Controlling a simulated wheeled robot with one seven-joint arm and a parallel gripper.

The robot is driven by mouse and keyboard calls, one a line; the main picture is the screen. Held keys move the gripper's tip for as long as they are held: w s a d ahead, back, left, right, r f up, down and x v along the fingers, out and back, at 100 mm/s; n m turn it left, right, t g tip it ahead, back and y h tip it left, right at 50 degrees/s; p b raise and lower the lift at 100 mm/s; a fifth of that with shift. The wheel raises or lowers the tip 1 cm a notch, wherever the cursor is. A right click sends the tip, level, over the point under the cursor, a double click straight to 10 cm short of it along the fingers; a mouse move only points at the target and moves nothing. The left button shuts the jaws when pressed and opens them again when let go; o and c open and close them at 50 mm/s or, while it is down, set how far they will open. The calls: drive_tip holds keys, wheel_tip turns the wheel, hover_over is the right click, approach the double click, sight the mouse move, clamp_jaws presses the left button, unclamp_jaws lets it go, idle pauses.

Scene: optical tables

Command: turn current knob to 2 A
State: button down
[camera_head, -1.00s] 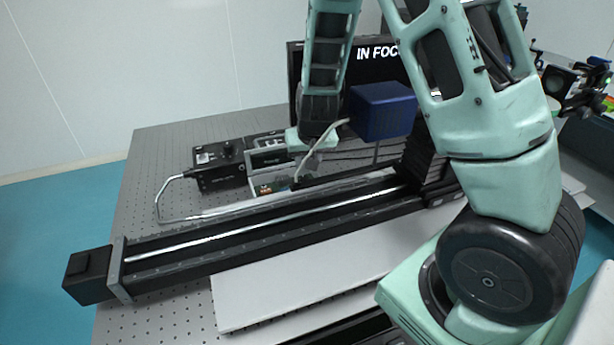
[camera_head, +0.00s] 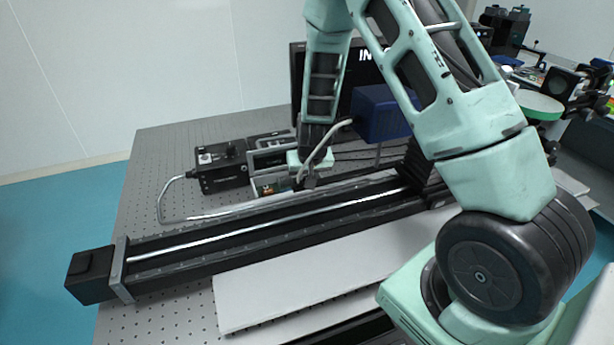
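A black control box (camera_head: 221,166) with small knobs on its top stands on the optical table. A grey instrument with a pale frame (camera_head: 268,160) stands just right of it, with a small coloured front panel (camera_head: 268,188) low on it. I cannot make out which knob sets current, nor any scale marks. My gripper (camera_head: 309,181) points down at the right side of the grey instrument, close to its front. Its fingers are small, dark and partly lost against the rail, so I cannot tell whether they are open or touch anything.
A long black linear rail (camera_head: 270,224) crosses in front of the instruments. A blue box (camera_head: 381,112) on a post and a dark monitor (camera_head: 298,80) stand close to my arm. The perforated table (camera_head: 150,160) is bare at left.

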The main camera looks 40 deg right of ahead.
drive_tip(key=c, duration=2.2)
unclamp_jaws()
drive_tip(key=shift+a+r+m+h+p, duration=0.2)
drive_tip(key=shift+m+h+p, duration=0.1)
drive_tip(key=shift+m+p, duration=0.55)
drive_tip(key=c, duration=2.2)
unclamp_jaws()
drive_tip(key=shift+d+f+m+g+p, duration=0.2)
drive_tip(key=shift+m+g+p, duration=0.2)
drive_tip(key=shift+m+p, duration=0.3)
drive_tip(key=c, duration=2.2)
unclamp_jaws()
drive_tip(key=c, duration=1.5)
unclamp_jaws()
drive_tip(key=shift+a, duration=0.1)
drive_tip(key=p+v, duration=0.2)
drive_tip(key=v, duration=1.5)
drive_tip(key=shift+a, duration=0.3)
drive_tip(key=shift+s+r, duration=0.1)
drive_tip(key=shift+s, duration=0.05)
